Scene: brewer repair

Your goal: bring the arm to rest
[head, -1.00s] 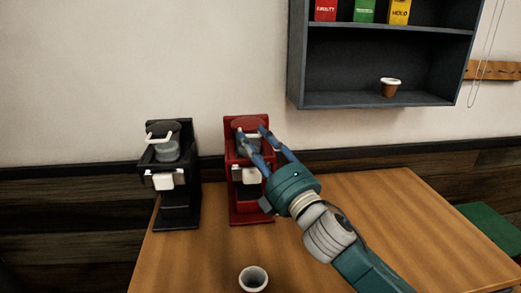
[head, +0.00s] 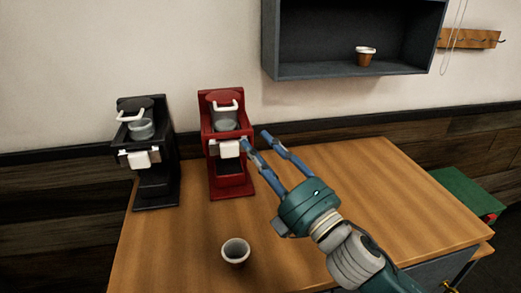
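My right gripper (head: 256,140) is open, with its two blue fingers apart and nothing between them. It hangs over the table, just right of the red brewer (head: 222,179). One fingertip overlaps the right side of the red brewer's white front part (head: 229,149) in the picture; I cannot tell if they touch. The red brewer holds a grey container (head: 225,122) at its top, below a white handle. My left gripper is not in the head view.
A black brewer (head: 155,187) stands to the left of the red one. A cup (head: 236,251) stands near the front of the wooden table (head: 370,185). A wall shelf (head: 310,68) holds a small brown cup (head: 365,56). A green stool (head: 465,192) is at right.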

